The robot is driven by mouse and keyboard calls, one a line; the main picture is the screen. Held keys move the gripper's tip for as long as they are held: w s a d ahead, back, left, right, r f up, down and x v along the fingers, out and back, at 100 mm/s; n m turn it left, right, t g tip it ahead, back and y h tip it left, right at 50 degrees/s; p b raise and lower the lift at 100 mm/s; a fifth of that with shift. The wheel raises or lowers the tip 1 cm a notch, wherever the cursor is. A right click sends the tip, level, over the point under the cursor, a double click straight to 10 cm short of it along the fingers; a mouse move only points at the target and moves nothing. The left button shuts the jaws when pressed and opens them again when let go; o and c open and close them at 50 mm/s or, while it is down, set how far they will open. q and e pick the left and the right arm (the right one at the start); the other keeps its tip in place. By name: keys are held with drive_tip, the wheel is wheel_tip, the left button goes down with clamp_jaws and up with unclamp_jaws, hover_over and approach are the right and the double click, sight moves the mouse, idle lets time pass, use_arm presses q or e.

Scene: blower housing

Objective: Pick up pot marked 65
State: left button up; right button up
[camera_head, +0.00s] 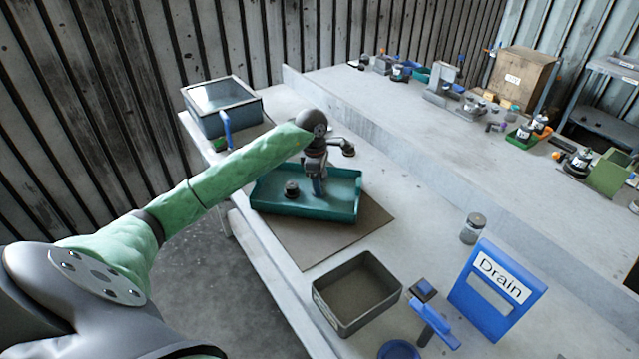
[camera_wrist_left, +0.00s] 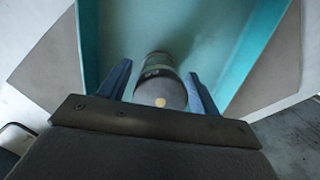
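A teal tray (camera_head: 350,207) lies on a brown mat on the bench, and a small dark pot (camera_head: 291,189) stands in it. My left gripper (camera_head: 319,190) reaches down into the tray, to the right of this pot. In the left wrist view, a dark cylindrical pot (camera_wrist_left: 157,75) with a pale marking lies between the two blue fingers of my left gripper (camera_wrist_left: 160,98). The fingers are apart, with narrow gaps beside the pot. I cannot read the marking for sure. My right gripper is not in view.
A grey open bin (camera_head: 335,318), a blue Drain holder (camera_head: 462,292) and a lidded jar (camera_head: 473,228) stand in front. A glass-topped box (camera_head: 243,117) stands at the back left. A raised ledge with several parts runs behind. Bench right of the tray is clear.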

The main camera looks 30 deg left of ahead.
use_arm(q)
drive_tip(key=c, duration=1)
drive_tip(key=shift+r, duration=0.15)
